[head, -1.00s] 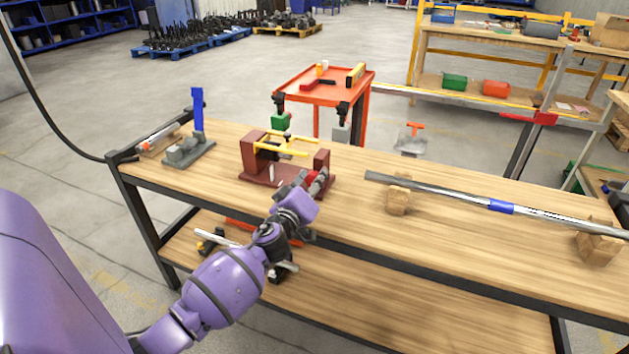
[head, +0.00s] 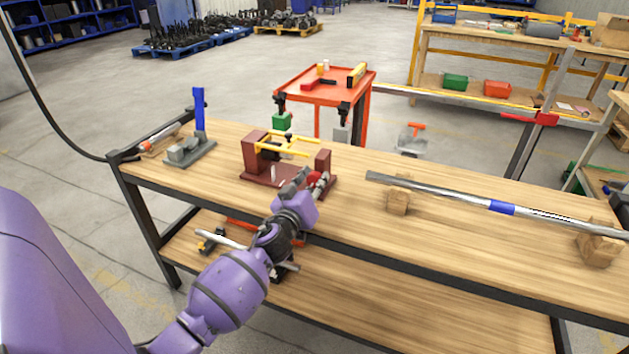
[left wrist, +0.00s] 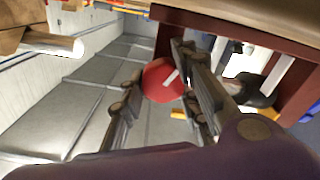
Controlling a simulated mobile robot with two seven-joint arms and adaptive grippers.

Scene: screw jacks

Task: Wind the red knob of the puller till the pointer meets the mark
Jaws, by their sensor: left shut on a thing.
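The puller has a dark red frame (head: 255,152) with yellow bars across its top (head: 290,145) and stands on the wooden bench. Its red knob (head: 313,176) is at the near right upright and is mostly covered by my left gripper (head: 311,181). In the left wrist view, the round red knob (left wrist: 160,82) with a white stripe sits between the fingers of my left gripper (left wrist: 158,84), which is shut on it. The dark red frame also shows there (left wrist: 235,22). I cannot make out the pointer or the mark. My right gripper is not in view.
A steel bar (head: 450,193) with a blue band lies on wooden blocks to the right. A grey fixture with a blue lever (head: 199,110) stands to the left. An orange trolley (head: 325,90) is behind the bench (head: 345,225). Bare bench top lies in front of the bar.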

